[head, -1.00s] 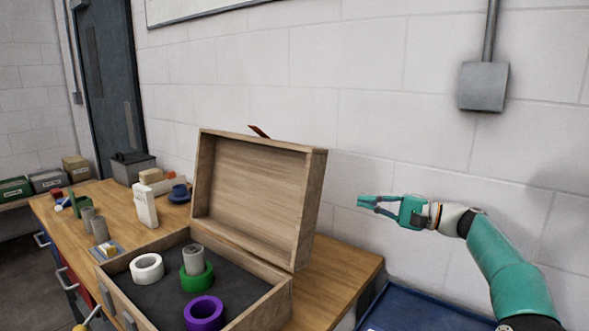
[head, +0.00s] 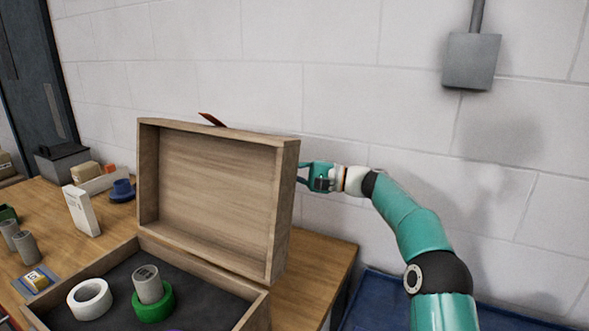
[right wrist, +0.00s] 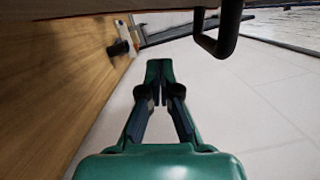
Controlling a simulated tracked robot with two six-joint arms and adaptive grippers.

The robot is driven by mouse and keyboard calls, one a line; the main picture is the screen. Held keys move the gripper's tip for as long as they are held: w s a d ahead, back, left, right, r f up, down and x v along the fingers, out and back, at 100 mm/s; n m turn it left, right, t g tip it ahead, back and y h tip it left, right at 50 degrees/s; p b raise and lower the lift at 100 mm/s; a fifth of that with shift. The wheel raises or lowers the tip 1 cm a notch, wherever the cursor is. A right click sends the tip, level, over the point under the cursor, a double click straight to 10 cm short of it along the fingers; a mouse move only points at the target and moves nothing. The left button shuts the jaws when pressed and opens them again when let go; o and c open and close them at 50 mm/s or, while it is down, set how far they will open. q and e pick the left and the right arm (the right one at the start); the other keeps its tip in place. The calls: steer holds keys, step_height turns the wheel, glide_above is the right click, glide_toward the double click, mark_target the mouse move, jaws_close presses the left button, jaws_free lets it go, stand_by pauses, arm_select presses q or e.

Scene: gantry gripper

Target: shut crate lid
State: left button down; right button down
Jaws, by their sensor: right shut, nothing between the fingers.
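The wooden crate (head: 255,310) sits on the bench with its lid (head: 205,195) standing up, open, leaning slightly back. The crate holds a white tape roll (head: 90,298), a green roll (head: 153,300) and a grey cylinder (head: 147,282). My right gripper (head: 303,174) is just right of the lid's right edge, at its upper part, fingers pointing left. Its fingertips are partly hidden behind the lid's edge, and I cannot tell whether they touch it. In the right wrist view its fingers (right wrist: 160,88) hold nothing. My left gripper is out of view.
A dark handle-like bar (right wrist: 228,28) hangs close above my fingers in the right wrist view. A reddish-brown tab (head: 212,119) sticks up behind the lid. A white box (head: 82,210) stands left of the crate. The wall is behind; a blue surface (head: 385,300) lies right.

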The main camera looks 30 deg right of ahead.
mark_target(259, 170)
steer(key=a, duration=0.3)
steer(key=a+r, duration=0.1)
steer(key=shift+w+a, duration=0.3)
steer(key=shift+s+a, duration=0.15)
steer(key=shift+a, duration=0.3)
steer(key=shift+r, duration=0.1)
steer(key=shift+a, duration=0.2)
